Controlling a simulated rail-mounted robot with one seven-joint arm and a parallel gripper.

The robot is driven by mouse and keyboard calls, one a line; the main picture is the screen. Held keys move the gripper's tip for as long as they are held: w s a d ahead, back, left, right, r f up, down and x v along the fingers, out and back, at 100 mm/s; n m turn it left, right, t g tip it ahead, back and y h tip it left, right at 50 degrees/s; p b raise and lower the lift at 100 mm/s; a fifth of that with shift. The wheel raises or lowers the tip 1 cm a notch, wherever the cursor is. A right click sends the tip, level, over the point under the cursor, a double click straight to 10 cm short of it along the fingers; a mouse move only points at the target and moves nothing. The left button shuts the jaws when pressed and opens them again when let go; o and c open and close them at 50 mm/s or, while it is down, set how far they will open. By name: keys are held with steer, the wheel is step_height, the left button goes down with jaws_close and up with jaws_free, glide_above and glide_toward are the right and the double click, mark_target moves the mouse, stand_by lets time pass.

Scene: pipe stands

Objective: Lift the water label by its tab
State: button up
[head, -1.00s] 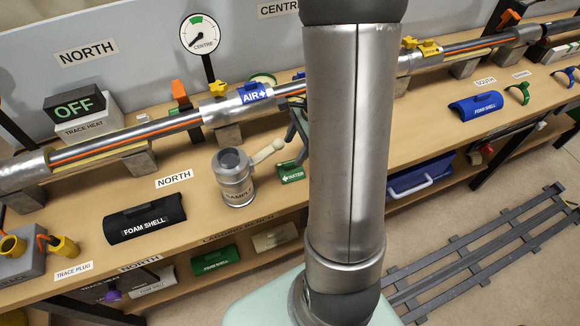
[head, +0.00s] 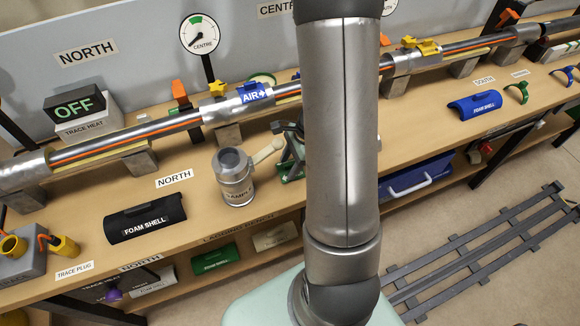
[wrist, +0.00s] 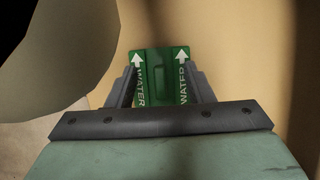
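The green water label (wrist: 160,57) lies beneath my gripper in the wrist view, with white WATER lettering and an arrow on each side. A raised darker green strip, which looks like its tab, runs along its middle. My gripper (wrist: 160,84) is open, one finger on each side of this strip, over the label's side edges. I cannot tell whether the fingers touch it. In the head view my gripper (head: 287,140) is partly hidden behind my arm. Only a bit of the green label (head: 291,173) shows below it on the bench.
The metal sample can (head: 235,180) stands left of my gripper, its pale handle (head: 268,150) reaching toward it. The pipe with the blue AIR label (head: 253,93) runs behind. A black foam shell (head: 145,220) lies farther left on the bench.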

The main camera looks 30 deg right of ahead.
steer(key=shift+f, duration=0.1)
steer(key=shift+c, duration=1)
steer(key=shift+s, duration=0.1)
